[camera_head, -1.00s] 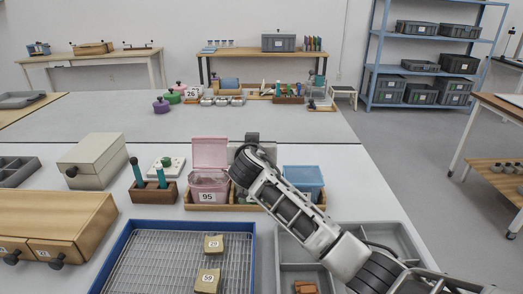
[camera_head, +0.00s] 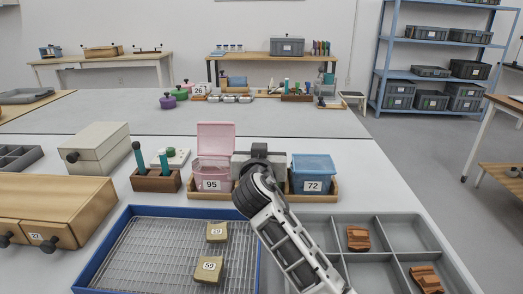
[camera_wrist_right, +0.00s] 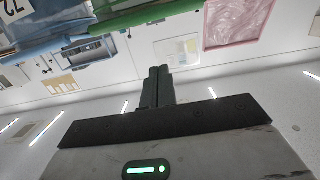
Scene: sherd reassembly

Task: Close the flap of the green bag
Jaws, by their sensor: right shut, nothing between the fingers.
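The green bag is hidden behind my right arm in the head view. A green edge (camera_wrist_right: 100,48) shows in the tilted right wrist view, beside the blue bag; how far its flap is open I cannot tell. My right gripper (camera_wrist_right: 157,86) is shut and empty, its fingers together and apart from the green edge in that picture. In the head view its wrist is between the pink bag (camera_head: 212,172) and the blue bag (camera_head: 313,168), fingers hidden. The pink bag, labelled 95, has its flap (camera_head: 216,137) upright. The blue bag, labelled 72, has its flap down. My left gripper is out of view.
The bags stand on a wooden tray (camera_head: 331,195). A dark wooden holder (camera_head: 156,181) with teal tools is left of it. In front are a blue-rimmed rack tray (camera_head: 112,237) with numbered blocks and a grey divided tray (camera_head: 395,222) with brown sherds.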

